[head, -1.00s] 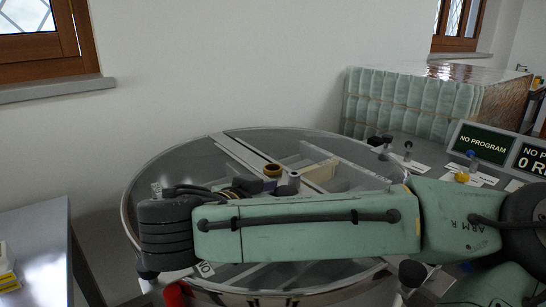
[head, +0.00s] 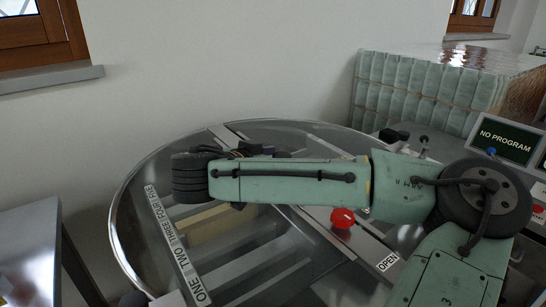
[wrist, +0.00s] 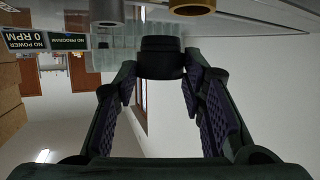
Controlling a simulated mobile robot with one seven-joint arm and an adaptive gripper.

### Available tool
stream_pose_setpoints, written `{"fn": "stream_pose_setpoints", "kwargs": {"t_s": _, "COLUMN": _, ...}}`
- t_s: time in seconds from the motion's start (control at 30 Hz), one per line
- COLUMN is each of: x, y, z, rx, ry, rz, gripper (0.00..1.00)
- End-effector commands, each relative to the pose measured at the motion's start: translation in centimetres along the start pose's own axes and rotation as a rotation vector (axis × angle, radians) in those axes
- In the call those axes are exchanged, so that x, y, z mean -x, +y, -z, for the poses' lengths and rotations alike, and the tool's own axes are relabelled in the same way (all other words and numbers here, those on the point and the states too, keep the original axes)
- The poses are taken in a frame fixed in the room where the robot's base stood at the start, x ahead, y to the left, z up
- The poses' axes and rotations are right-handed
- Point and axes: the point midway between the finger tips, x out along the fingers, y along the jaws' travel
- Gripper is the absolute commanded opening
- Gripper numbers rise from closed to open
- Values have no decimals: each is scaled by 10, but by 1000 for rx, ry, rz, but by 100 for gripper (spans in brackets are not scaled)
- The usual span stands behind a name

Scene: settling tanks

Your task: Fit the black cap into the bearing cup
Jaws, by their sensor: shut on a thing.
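In the wrist view my gripper (wrist: 161,72) is shut on the black cap (wrist: 161,50), a short dark cylinder held between the fingertips. A brass-coloured ring (wrist: 192,7), perhaps the bearing cup, is cut by the top edge of the wrist view, just beyond the cap and slightly right. The cap looks apart from it. A grey cylinder (wrist: 104,11) stands to its left. In the head view my arm hides the brass ring, the cap and most of my gripper.
A round tank with a shiny rim (head: 116,229) lies under my arm, with labelled bars across it. A red knob (head: 342,217) sits near an OPEN label. A NO PROGRAM display (head: 505,140) and a ribbed pale-green block (head: 410,95) stand at right. A metal table (head: 32,245) is at left.

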Motion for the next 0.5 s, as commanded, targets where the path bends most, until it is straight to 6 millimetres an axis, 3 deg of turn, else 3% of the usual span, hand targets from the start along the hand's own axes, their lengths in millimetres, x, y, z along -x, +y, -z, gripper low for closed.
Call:
{"fn": "stream_pose_setpoints", "kwargs": {"t_s": 0.2, "x": -29, "y": -27, "z": 10, "rx": 1, "ry": 1, "rz": -1, "gripper": 9}}
{"fn": "stream_pose_setpoints", "kwargs": {"t_s": 0.4, "x": -41, "y": -37, "z": 13, "rx": 0, "ry": 2, "rz": -1, "gripper": 9}}
{"fn": "stream_pose_setpoints", "kwargs": {"t_s": 0.5, "x": -47, "y": -37, "z": -5, "rx": 5, "ry": 3, "rz": -1, "gripper": 9}}
